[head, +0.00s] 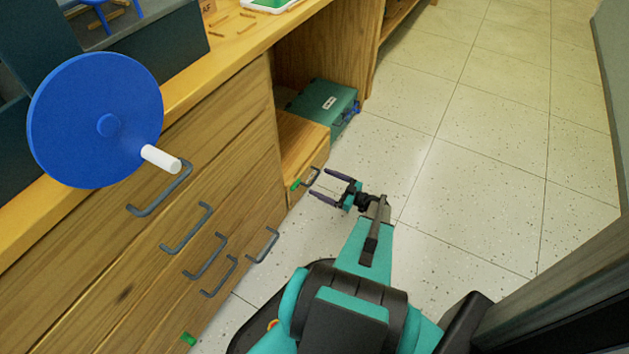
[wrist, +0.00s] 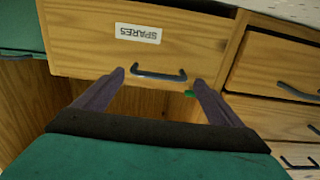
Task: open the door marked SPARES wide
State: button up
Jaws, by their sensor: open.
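The wooden front marked SPARES (wrist: 85,45) fills the upper middle of the wrist view, with its label (wrist: 138,33) upside down. It has a dark bar handle (wrist: 158,74). In the head view this low wooden unit (head: 302,140) stands beside the larger drawers, and its handle (head: 313,176) faces the open floor. It looks shut, though its edges are partly hidden. My gripper (head: 318,183) is open and empty, close in front of the handle. In the wrist view my fingertips (wrist: 157,78) lie to either side of the handle; I cannot tell whether they touch it.
A drawer bank (head: 150,240) with several handles stands at the left, under a worktop carrying a blue wheel (head: 95,120). A teal case (head: 325,105) lies behind the SPARES unit. Tiled floor (head: 480,150) is clear to the right. A dark edge (head: 560,290) is at lower right.

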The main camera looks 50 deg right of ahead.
aim_at(314, 179)
jog(key=shift+b+x, duration=0.4)
jog(key=shift+x, duration=1.8)
jog(key=shift+a, duration=0.1)
jog(key=c, duration=1.2)
